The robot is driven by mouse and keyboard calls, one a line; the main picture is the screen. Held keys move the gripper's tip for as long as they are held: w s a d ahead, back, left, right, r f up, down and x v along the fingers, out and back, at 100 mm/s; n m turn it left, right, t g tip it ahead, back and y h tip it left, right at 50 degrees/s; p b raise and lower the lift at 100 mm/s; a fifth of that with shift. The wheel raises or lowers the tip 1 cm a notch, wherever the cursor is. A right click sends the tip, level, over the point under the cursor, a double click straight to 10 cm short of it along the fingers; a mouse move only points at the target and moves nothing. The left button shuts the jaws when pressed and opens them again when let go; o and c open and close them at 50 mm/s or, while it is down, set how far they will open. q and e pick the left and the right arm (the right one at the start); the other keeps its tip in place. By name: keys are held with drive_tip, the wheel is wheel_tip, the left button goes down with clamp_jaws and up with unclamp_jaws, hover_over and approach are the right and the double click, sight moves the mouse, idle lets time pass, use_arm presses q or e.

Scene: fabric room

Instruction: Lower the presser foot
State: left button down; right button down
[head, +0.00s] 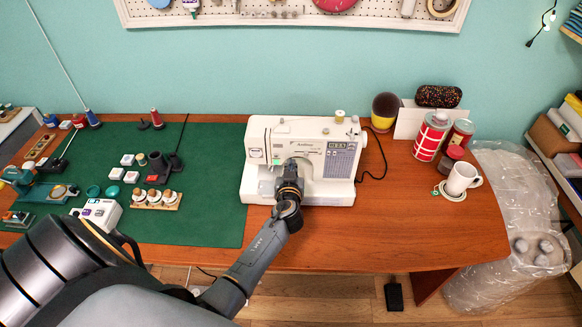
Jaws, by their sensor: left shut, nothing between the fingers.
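I cannot tell whether the gripper touches the machine. My right gripper is not in view.
A green mat (217,215) with spools, small blocks and jars covers the desk's left side.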

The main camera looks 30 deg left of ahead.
use_arm(q)
drive_tip(key=shift+f, duration=0.15)
idle(0.3)
drive_tip(key=shift+d+f+m+b, duration=0.15)
drive_tip(key=shift+m+b, duration=0.15)
drive_tip(key=shift+b, duration=0.2)
